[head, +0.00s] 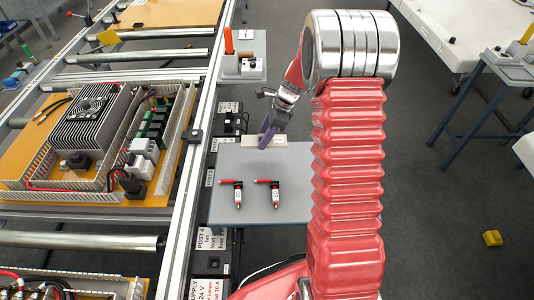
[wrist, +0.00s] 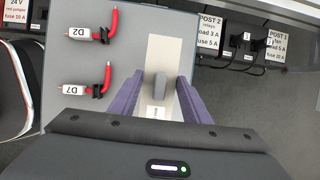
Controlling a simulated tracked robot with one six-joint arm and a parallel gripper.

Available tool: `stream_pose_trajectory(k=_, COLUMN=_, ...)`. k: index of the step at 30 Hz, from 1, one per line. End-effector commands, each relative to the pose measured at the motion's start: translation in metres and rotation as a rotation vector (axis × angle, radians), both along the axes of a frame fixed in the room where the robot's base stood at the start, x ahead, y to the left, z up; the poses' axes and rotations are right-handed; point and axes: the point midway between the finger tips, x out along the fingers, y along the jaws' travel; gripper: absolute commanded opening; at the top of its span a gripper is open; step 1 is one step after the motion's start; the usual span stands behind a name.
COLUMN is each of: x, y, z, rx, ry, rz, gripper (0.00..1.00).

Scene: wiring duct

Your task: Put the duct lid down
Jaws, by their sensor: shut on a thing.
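The duct lid is a flat beige strip (wrist: 166,55) with a grey raised block on it and a small printed label. In the head view the lid (head: 288,141) is at the far edge of the grey table, partly hidden behind my gripper (head: 267,131).
Two red-and-white parts labelled D2 (wrist: 92,34) and D7 (wrist: 89,88) lie on the grey table (head: 258,205). A rail and conveyor frame with an electrical panel (head: 85,125) stands to the left. Supply boxes (wrist: 235,38) line the table's side. A yellow block (head: 492,238) is on the floor.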

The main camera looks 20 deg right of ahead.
Motion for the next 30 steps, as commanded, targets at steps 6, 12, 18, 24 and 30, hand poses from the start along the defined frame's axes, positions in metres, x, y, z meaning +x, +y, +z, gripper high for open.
stream_pose_trajectory(k=6, x=-0.001, y=0.0, z=-0.037, rx=0.001, ry=0.003, rz=-0.001, gripper=0.25)
stream_pose_trajectory(k=12, x=0.0, y=0.0, z=-0.046, rx=0.0, ry=0.0, rz=0.0, gripper=0.25)
stream_pose_trajectory(k=18, x=0.0, y=0.0, z=-0.046, rx=0.0, ry=0.0, rz=0.0, gripper=0.25)
stream_pose_trajectory(k=24, x=-0.001, y=0.0, z=-0.061, rx=0.001, ry=0.003, rz=-0.001, gripper=0.25)
stream_pose_trajectory(k=30, x=0.0, y=0.0, z=-0.082, rx=0.002, ry=0.001, rz=-0.001, gripper=0.25)
